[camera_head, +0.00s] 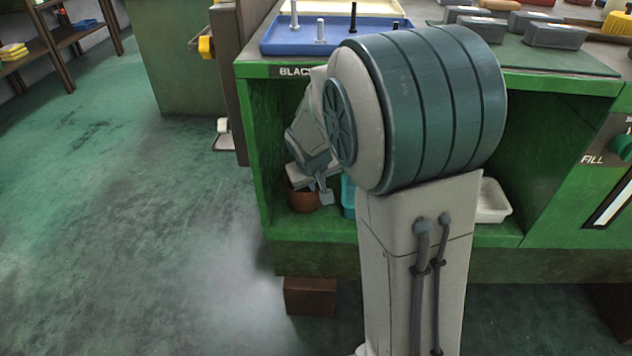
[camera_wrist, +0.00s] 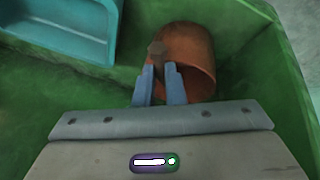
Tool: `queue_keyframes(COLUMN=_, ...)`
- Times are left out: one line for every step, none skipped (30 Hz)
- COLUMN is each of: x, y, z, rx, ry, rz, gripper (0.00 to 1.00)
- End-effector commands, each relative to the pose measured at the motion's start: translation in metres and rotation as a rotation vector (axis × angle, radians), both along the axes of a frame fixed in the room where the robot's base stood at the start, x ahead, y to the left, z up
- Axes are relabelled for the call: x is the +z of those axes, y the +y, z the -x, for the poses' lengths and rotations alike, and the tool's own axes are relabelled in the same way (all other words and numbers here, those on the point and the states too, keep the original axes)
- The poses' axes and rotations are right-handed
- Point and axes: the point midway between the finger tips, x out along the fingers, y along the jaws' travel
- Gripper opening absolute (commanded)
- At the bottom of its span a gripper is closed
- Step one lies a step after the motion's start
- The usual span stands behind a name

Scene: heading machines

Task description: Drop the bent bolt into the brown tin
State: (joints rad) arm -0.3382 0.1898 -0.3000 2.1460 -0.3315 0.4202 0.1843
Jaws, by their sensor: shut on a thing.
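The brown tin (camera_wrist: 201,50) stands in the green shelf compartment in the wrist view, its open mouth toward the camera. In the head view its lower part (camera_head: 303,198) shows below my wrist; the rest is hidden. My gripper (camera_wrist: 161,72) is shut on the bent bolt (camera_wrist: 157,50), whose brownish head shows between and beyond the fingertips. The bolt head overlaps the left part of the tin's mouth in the wrist view; I cannot tell its height relative to the rim. In the head view my gripper (camera_head: 324,192) is at the tin, partly hidden by my arm.
A teal bin (camera_wrist: 65,25) stands left of the tin in the wrist view. The green shelf wall (camera_wrist: 285,80) is close on the right. On the bench top is a blue tray (camera_head: 300,45) with upright bolts. A white tray (camera_head: 493,203) sits farther right in the shelf.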

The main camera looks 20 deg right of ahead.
Motion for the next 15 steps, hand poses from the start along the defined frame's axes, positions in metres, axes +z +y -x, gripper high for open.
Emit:
queue_keyframes(x=-0.0053, y=0.0, z=0.0016, rx=0.0, ry=0.008, rz=0.002, gripper=0.0)
queue_keyframes(x=-0.0051, y=0.0001, z=0.0018, rx=0.0, ry=0.008, rz=0.002, gripper=0.0)
queue_keyframes(x=-0.0054, y=0.0001, z=0.002, rx=0.0, ry=0.009, rz=0.002, gripper=0.12)
queue_keyframes(x=-0.0056, y=0.0001, z=0.0021, rx=0.0, ry=0.01, rz=0.002, gripper=0.21)
queue_keyframes(x=-0.006, y=0.0001, z=0.0023, rx=0.0, ry=0.011, rz=0.001, gripper=0.29)
queue_keyframes(x=-0.0064, y=0.0004, z=0.0025, rx=0.001, ry=0.011, rz=0.001, gripper=0.32)
queue_keyframes(x=-0.0068, y=0.0007, z=0.0026, rx=0.0, ry=0.012, rz=0.001, gripper=0.32)
queue_keyframes(x=-0.0072, y=0.0011, z=0.0028, rx=0.001, ry=0.014, rz=0.001, gripper=0.32)
queue_keyframes(x=-0.0076, y=0.0017, z=0.0031, rx=0.003, ry=0.015, rz=0.002, gripper=0.32)
queue_keyframes(x=-0.008, y=0.002, z=0.0033, rx=0.004, ry=0.015, rz=0.002, gripper=0.32)
queue_keyframes(x=-0.0084, y=0.0025, z=0.0035, rx=0.004, ry=0.016, rz=0.002, gripper=0.32)
queue_keyframes(x=-0.0088, y=0.0028, z=0.0038, rx=0.005, ry=0.018, rz=0.001, gripper=0.32)
queue_keyframes(x=-0.0091, y=0.0031, z=0.0038, rx=0.006, ry=0.018, rz=0.002, gripper=0.32)
queue_keyframes(x=-0.0093, y=0.0033, z=0.0039, rx=0.006, ry=0.019, rz=0.002, gripper=0.32)
queue_keyframes(x=-0.0095, y=0.0035, z=0.004, rx=0.006, ry=0.019, rz=0.002, gripper=0.32)
